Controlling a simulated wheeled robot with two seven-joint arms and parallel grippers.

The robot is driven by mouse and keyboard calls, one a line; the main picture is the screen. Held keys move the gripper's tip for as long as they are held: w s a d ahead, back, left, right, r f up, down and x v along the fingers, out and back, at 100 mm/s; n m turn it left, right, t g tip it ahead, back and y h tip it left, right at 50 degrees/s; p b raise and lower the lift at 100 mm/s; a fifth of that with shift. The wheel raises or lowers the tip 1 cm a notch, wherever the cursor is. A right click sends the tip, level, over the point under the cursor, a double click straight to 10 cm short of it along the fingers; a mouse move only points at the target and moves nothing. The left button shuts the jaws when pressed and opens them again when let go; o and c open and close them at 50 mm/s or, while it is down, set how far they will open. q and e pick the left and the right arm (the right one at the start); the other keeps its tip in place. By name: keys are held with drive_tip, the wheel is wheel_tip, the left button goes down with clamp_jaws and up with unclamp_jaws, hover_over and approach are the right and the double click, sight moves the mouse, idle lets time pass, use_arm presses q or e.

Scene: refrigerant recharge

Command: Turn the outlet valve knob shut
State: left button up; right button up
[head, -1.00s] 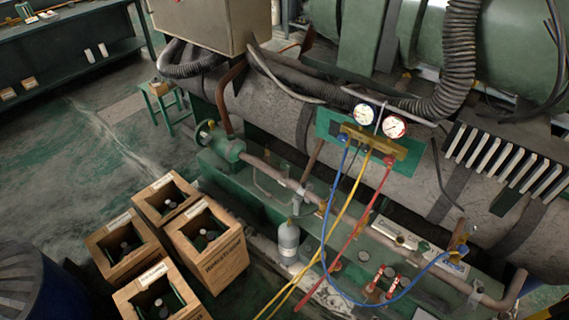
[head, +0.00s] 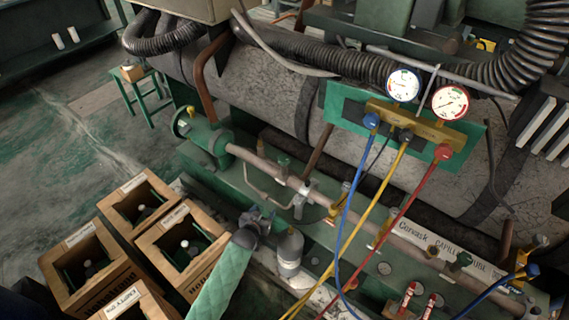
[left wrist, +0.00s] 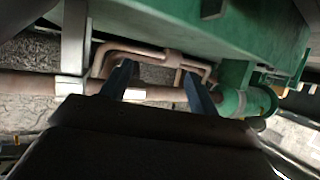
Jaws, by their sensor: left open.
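A green valve body (head: 208,142) with a round handwheel (head: 184,122) sits at the left end of the pipe. A small green knob (head: 283,161) stands on the pipe to its right. No label shows which one is the outlet valve knob. My left gripper (head: 262,214) is below and in front of the pipe, beside the grey bottle, apart from both knobs. In the left wrist view its open fingers (left wrist: 158,84) show in front of the pipe and its small loop, with nothing between them. A green valve body (left wrist: 246,101) is to their right. My right gripper is out of view.
Wooden crates (head: 188,243) stand at the lower left. A grey bottle (head: 290,251) is close to my left gripper. Blue, yellow and red hoses (head: 417,187) hang from the gauge manifold (head: 415,122) across the pipe's right part.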

sight(281, 163)
use_arm(q)
drive_tip(key=w+d+r+t+h+b, duration=0.1)
drive_tip(key=w+d+r+b, duration=0.1)
drive_tip(key=r, duration=0.3)
drive_tip(key=w+d+r+t+h+b, duration=0.1)
drive_tip(key=w+d+r+b, duration=0.1)
drive_tip(key=r, duration=0.4)
drive_tip(key=w+d+r+m+t+b, duration=0.1)
drive_tip(key=w+d+r+t+b, duration=0.1)
drive_tip(key=r, duration=0.3)
drive_tip(key=shift+w+r+h+b, duration=0.25)
drive_tip(key=shift+w+h+b, duration=0.15)
drive_tip(key=shift+w+b, duration=0.45)
drive_tip(key=shift+x, duration=3.8)
drive_tip(key=shift+r, duration=0.1)
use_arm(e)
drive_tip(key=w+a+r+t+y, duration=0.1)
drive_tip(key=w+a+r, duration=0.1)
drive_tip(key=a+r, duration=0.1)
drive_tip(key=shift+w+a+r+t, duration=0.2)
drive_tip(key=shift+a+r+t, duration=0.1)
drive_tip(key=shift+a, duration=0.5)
use_arm(q)
drive_tip(key=shift+d+r, duration=0.1)
drive_tip(key=c, duration=1)
